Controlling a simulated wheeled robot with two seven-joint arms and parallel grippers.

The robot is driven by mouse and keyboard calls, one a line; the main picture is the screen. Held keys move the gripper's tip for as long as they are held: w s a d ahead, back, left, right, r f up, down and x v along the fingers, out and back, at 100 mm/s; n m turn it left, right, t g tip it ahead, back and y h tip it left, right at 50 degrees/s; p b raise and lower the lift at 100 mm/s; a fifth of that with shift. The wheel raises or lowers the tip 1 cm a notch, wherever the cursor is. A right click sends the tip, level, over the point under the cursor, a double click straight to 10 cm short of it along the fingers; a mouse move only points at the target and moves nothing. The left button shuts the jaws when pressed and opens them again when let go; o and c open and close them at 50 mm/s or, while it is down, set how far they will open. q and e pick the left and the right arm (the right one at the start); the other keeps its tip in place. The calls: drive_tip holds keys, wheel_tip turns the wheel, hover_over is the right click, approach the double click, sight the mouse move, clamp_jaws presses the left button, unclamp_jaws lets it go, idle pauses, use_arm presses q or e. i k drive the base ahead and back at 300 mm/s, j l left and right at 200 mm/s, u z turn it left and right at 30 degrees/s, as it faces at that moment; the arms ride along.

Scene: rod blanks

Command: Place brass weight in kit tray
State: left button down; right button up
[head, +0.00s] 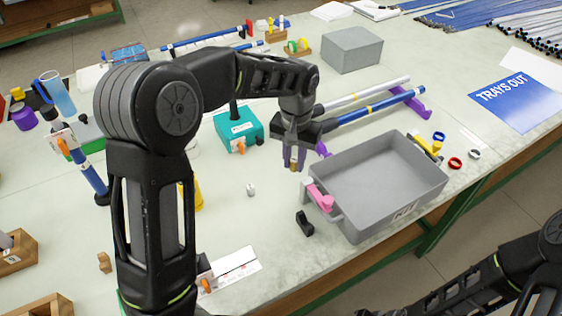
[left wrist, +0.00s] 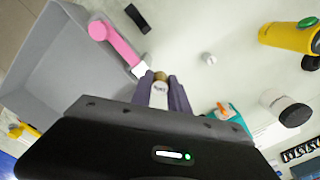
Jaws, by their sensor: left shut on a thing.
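My left gripper (head: 294,158) is shut on the brass weight (head: 293,166), which hangs between its purple fingertips above the table. In the left wrist view the weight (left wrist: 160,76) shows a brass end and a pale, marked part between the fingers (left wrist: 161,94). The grey kit tray (head: 378,213) is just to the right of the gripper in the head view. Its grey wall also shows in the left wrist view (left wrist: 72,62). The tray's inside looks empty. My right gripper is out of view; only part of that arm shows at the lower right.
A pink-and-white tool (head: 321,198) is at the tray's left edge. A black block (head: 305,223) and a small white cylinder (head: 251,189) lie nearby. A teal box (head: 238,129) stands behind. Rods (head: 375,106) lie on purple supports behind the tray.

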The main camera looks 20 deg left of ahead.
sight(366, 193)
drive_tip(key=i+l, duration=0.15)
drive_tip(key=l, duration=0.25)
drive_tip(key=i+l, duration=0.2)
drive_tip(key=l, duration=0.2)
drive_tip(key=i+l+z, duration=0.1)
drive_tip(key=l, duration=0.3)
drive_tip(key=i+l, duration=0.25)
drive_tip(key=l+z, duration=0.05)
drive_tip(key=l, duration=0.05)
